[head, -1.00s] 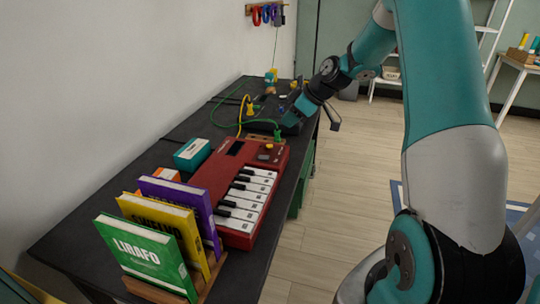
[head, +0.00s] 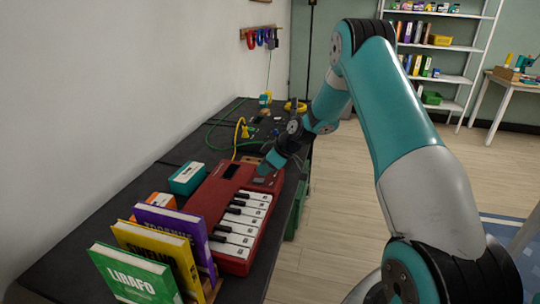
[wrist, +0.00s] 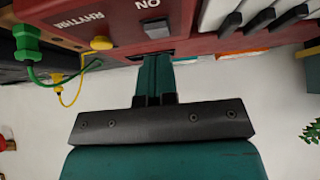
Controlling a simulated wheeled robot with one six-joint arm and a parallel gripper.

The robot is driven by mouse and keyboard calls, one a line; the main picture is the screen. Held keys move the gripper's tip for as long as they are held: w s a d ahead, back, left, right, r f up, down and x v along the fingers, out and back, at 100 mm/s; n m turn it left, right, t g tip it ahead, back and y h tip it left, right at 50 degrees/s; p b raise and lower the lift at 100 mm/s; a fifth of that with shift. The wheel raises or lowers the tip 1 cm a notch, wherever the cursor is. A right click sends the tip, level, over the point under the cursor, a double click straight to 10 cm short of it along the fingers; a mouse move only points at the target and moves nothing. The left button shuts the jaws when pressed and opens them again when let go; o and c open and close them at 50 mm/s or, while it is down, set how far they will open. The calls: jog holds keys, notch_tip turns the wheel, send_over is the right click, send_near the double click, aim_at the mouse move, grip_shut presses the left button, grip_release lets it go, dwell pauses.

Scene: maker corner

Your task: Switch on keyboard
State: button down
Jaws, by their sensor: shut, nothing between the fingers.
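The red keyboard (head: 213,196) with white and black keys lies on the dark bench. My gripper (head: 263,172) is at the keyboard's far right end, over the control panel. In the wrist view its fingers (wrist: 156,62) are together and empty, with the tips just short of the dark button in the picture. I cannot tell whether they touch the panel.
Green (head: 133,277), yellow and purple books stand at the keyboard's near end. A teal box (head: 187,178) is to its left. Green and yellow cables (head: 242,130) and small parts lie beyond it on the bench.

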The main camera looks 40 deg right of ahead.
aim_at(262, 180)
jog(key=shift+s+d+f, duration=0.1)
jog(key=shift+f, duration=1)
jog(key=shift+s+f+b, duration=0.1)
jog(key=shift+f+b, duration=0.4)
jog(key=shift+b, duration=0.1)
jog(key=shift+d+r, duration=0.1)
jog(key=shift+r, duration=0.15)
jog(key=shift+p, duration=0.3)
jog(key=shift+r+p, duration=0.4)
jog(key=shift+r, duration=0.4)
